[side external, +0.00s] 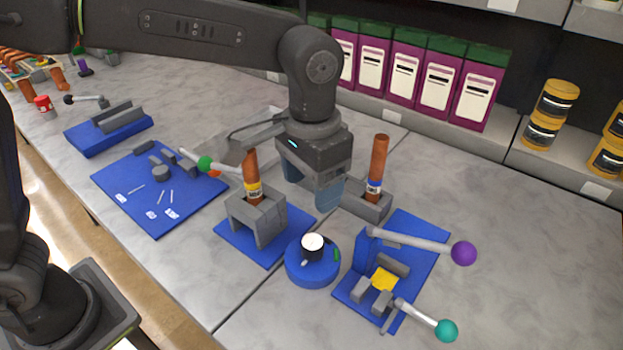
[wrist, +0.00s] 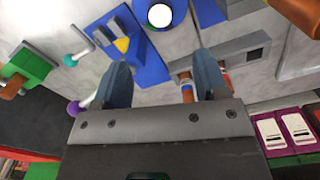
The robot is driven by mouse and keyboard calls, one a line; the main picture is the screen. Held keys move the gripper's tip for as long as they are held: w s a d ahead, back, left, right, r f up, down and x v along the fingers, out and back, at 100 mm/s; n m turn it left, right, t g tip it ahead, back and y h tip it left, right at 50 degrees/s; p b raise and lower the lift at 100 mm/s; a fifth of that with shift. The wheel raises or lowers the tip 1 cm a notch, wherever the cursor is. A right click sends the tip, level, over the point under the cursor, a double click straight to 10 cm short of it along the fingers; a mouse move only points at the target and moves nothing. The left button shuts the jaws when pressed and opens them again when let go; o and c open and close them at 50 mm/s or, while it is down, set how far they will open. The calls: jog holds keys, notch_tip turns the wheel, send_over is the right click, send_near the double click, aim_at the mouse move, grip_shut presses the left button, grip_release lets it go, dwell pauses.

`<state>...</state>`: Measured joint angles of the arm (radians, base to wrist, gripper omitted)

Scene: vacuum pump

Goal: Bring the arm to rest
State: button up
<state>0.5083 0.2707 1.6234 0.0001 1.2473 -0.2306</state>
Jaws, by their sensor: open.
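My gripper (side external: 312,186) points down above the worktable, with its two blue-grey fingers apart and nothing between them. It hangs between a brown cylinder (side external: 252,170) in a grey fixture and another brown cylinder (side external: 377,165) upright in a grey holder (side external: 366,205). Whether the fingertips clear the nearby holder cannot be told exactly.
A blue fixture (side external: 422,232) with purple-ball and teal-ball levers stands front right, beside a round blue base (side external: 312,272). A blue plate (side external: 150,205) with small parts lies left. Purple boxes (side external: 407,70) and yellow-lidded jars (side external: 543,130) line the back shelf.

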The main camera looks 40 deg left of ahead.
jog(key=s+a+r+n+t, duration=0.1)
jog(key=s+a+t, duration=0.1)
jog(key=s+a, duration=0.5)
jog(key=s+a+n+t, duration=0.2)
jog(key=s+a, duration=0.5)
jog(key=a, duration=0.6)
jog(key=shift+s+r+t, duration=0.25)
jog(key=shift+r+t, duration=0.15)
jog(key=shift+t, duration=0.4)
